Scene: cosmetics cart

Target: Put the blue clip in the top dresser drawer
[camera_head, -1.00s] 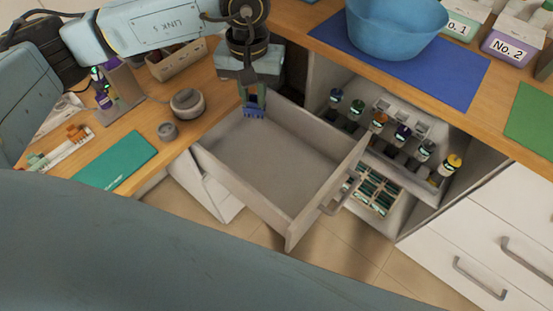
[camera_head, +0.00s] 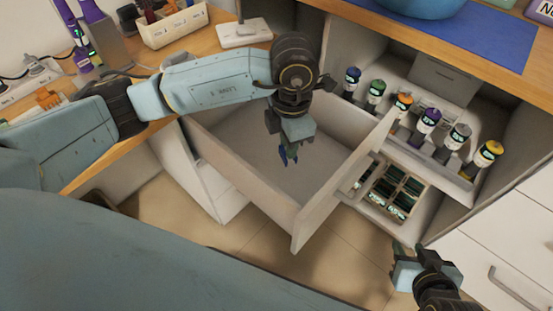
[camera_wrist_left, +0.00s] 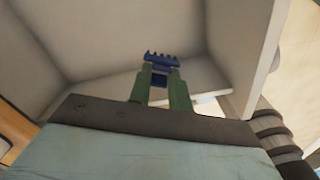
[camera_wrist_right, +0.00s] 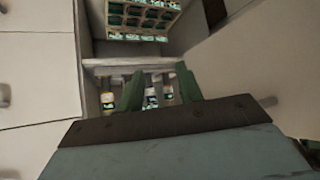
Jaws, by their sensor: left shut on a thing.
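The top dresser drawer (camera_head: 305,215) is pulled out and looks empty inside. My left gripper (camera_head: 287,150) points down over the drawer's interior. It is shut on the blue clip (camera_head: 289,158), which sticks out beyond the fingertips. In the left wrist view the toothed blue clip (camera_wrist_left: 162,58) sits between the green fingers of my left gripper (camera_wrist_left: 160,80), with the drawer's walls around it. My right gripper (camera_head: 406,249) is low at the lower right, away from the drawer. In the right wrist view its fingers (camera_wrist_right: 160,92) are apart with nothing between them.
A row of several capped bottles (camera_head: 427,123) stands in the cabinet right of the drawer. Below them is a compartmented box (camera_head: 396,190). A blue bowl (camera_head: 425,5) rests on a blue mat (camera_head: 480,38). An organizer box (camera_head: 172,25) stands on the wooden desktop.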

